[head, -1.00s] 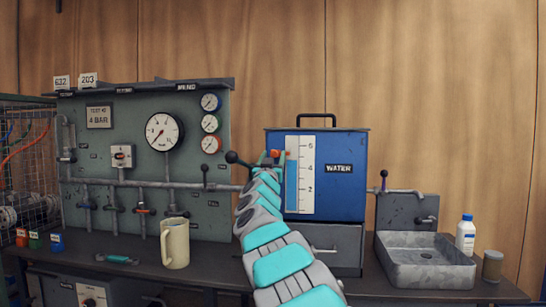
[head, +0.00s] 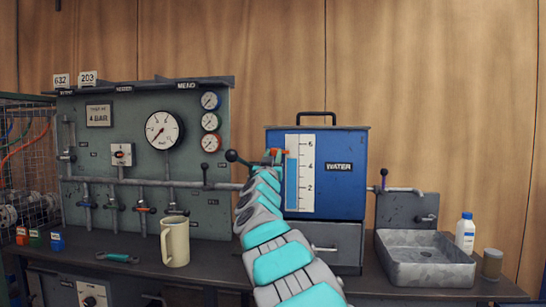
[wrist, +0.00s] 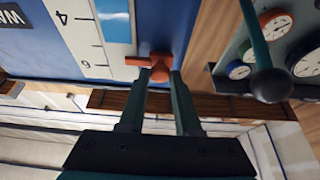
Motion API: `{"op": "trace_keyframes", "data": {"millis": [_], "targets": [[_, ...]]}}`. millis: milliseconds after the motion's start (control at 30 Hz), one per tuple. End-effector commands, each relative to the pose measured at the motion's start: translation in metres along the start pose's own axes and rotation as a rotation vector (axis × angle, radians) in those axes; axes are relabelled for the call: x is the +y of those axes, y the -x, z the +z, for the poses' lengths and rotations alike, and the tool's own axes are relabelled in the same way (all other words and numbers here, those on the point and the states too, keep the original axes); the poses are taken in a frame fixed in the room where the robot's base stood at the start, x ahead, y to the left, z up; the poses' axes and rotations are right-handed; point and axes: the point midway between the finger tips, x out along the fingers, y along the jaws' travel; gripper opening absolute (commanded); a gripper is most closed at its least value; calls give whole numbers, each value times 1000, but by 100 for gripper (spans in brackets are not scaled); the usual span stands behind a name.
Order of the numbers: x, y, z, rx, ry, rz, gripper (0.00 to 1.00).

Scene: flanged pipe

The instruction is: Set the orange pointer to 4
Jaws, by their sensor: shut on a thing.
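The orange pointer (head: 285,152) is at the left edge of the white scale (head: 305,200) on the blue WATER tank (head: 345,155). Its tip points at the scale a little below the 6 mark, well above the 4. In the wrist view, which is turned over, the pointer (wrist: 160,67) has its round knob between the fingertips and its tip toward the scale (wrist: 85,40). My gripper (head: 273,157) is shut on the pointer's knob; its two fingers also show in the wrist view (wrist: 160,78). My arm hides the tank's lower left corner.
A lever with a black ball (head: 231,156) sticks out just left of my gripper, and shows close by in the wrist view (wrist: 271,85). The gauge panel (head: 100,145) stands left. A beige mug (head: 175,243) and a sink (head: 425,262) are on the bench.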

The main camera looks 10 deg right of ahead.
Motion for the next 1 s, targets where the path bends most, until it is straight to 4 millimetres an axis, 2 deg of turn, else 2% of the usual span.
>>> {"op": "trace_keyframes", "data": {"millis": [867,1000], "targets": [[0,0,0,0,0,0,0],[0,6,14,-1,0,1,0]]}}
